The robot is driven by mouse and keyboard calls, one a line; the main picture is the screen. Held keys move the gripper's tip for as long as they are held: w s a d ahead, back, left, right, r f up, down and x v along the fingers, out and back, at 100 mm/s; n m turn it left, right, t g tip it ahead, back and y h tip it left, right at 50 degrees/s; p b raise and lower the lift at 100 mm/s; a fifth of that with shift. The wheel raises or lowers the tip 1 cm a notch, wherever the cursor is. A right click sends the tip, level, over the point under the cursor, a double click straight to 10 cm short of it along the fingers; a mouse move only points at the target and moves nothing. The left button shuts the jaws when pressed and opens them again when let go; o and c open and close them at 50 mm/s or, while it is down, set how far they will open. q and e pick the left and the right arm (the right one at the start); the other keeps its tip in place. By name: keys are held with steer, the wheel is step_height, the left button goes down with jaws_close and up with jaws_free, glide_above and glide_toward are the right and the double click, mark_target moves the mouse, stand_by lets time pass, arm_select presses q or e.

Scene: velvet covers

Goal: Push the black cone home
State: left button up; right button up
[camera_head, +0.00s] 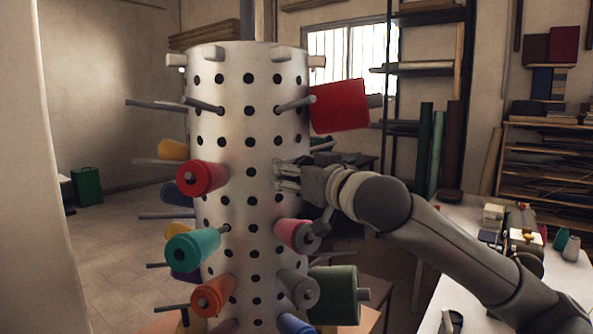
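A tall perforated metal drum (235,130) stands in the middle, with pegs and coloured cones sticking out of it. My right gripper (287,178) comes in from the right, with its fingers at the drum's face; I cannot tell whether they touch it or hold anything. No clearly black cone shows; the darkest near the front are a grey cone (300,289) low on the drum and a dark green cone (338,296) at the lower right. A pink cone (293,235) sits just below my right gripper. My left gripper is out of view.
Red (203,178), teal (193,248) and orange (212,296) cones jut out on the drum's left. A large red cone (340,105) sits above my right arm. Bare pegs (155,104) stick out sideways. A white table (480,235) with spools stands right.

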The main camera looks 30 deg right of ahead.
steer(key=o, duration=1.3)
steer(key=shift+c, duration=0.2)
steer(key=shift+s, duration=0.1)
steer(key=s, duration=1.2)
steer(key=shift+w, duration=0.1)
